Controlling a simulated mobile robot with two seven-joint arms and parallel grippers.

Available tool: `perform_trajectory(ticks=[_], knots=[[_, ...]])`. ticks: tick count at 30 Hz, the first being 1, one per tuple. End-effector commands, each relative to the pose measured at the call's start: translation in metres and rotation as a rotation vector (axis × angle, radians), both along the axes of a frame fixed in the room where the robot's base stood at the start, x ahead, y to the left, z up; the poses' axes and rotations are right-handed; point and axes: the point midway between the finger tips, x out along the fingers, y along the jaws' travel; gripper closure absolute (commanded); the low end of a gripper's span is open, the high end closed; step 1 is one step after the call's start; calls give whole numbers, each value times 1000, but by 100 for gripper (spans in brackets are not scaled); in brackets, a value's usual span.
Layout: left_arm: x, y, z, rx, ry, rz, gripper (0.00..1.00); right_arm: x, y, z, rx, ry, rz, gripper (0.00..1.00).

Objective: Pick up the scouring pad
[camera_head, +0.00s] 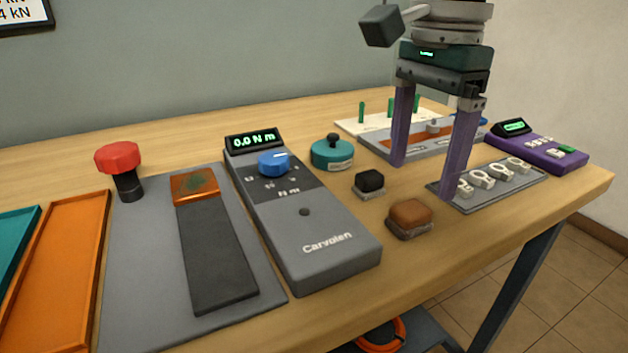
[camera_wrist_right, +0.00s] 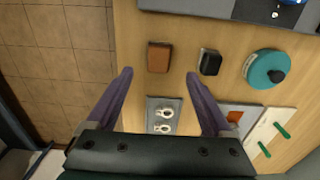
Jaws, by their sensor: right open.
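A rust-brown block (camera_head: 410,217) with a greyish lower edge lies near the table's front edge and looks like the scouring pad. It also shows in the right wrist view (camera_wrist_right: 158,58), beyond and between the fingertips. A smaller black block (camera_head: 370,183) with a grey base lies just behind it and shows in the wrist view too (camera_wrist_right: 209,62). My right gripper (camera_head: 422,182) has its purple fingers wide apart, pointing down, with nothing between them. It is above the table, to the right of the brown block. My left gripper is not in view.
A grey torque meter (camera_head: 330,243) stands left of the blocks. A teal round container (camera_head: 333,153) is behind them. A grey plate with metal rings (camera_head: 490,182) lies under the right gripper. A purple device (camera_head: 540,152) stands at right. Bare wood surrounds the brown block.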

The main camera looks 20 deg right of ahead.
Motion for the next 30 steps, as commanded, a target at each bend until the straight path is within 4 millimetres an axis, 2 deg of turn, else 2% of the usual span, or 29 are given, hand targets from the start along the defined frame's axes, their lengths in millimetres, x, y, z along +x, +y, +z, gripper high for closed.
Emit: perform_trajectory(ticks=[5, 12, 15, 22, 30], knots=[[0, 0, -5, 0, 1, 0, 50, -1, 1, -18, -2, 1, 1, 15], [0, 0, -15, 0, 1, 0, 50, -4, 4, -55, -2, 1, 1, 15], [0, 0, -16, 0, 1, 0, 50, -4, 4, -61, -2, -1, 2, 15], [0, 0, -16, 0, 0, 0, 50, -4, 5, -61, -1, -2, 3, 15], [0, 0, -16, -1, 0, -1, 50, -4, 5, -61, -1, -2, 3, 45]])
